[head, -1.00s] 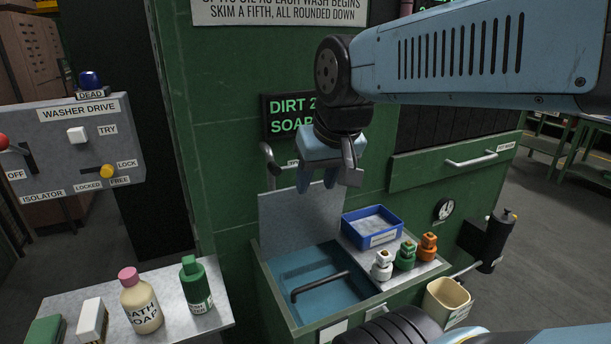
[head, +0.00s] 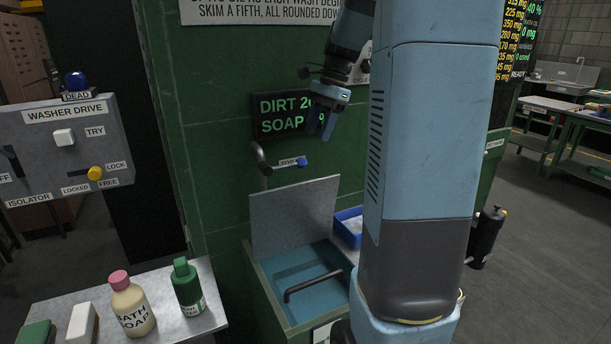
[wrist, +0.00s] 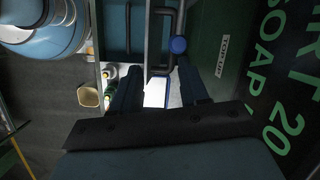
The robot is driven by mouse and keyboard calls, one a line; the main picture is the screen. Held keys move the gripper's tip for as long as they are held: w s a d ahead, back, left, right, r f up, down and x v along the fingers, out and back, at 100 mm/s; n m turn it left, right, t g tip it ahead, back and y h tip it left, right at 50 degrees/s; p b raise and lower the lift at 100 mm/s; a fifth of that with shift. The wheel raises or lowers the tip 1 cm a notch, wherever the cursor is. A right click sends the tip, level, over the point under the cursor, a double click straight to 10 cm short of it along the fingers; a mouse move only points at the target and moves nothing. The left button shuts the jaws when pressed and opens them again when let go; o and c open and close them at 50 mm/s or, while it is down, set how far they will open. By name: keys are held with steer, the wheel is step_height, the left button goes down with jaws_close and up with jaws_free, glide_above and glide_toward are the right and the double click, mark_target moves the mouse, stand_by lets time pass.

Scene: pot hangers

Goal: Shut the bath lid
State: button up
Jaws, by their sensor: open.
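The bath lid (head: 293,215), a flat grey panel, stands upright along the back edge of the bath (head: 300,270). The bath is open, with blue inside and a dark bent bar handle (head: 315,287) across it. My gripper (head: 322,122) is open and empty. It is above and to the right of the lid, in front of the dirt and soap display, and apart from the lid. In the wrist view my gripper's fingers (wrist: 158,82) are spread, with the bar handle (wrist: 164,40) and a blue-knobbed tap beyond them.
The blue-ended top-up tap (head: 300,162) sticks out above the lid. A blue tray (head: 347,222) right of the bath is partly hidden by my arm. A side shelf holds bath soap (head: 133,310) and a green bottle (head: 188,288).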

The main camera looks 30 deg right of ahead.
steer(key=w+d+f+m+y, duration=0.1)
steer(key=w+d+f+m, duration=0.2)
steer(key=w+d, duration=0.15)
steer(key=shift+g, duration=0.3)
steer(key=x, duration=1.3)
steer(key=shift+s, duration=0.3)
jaws_close()
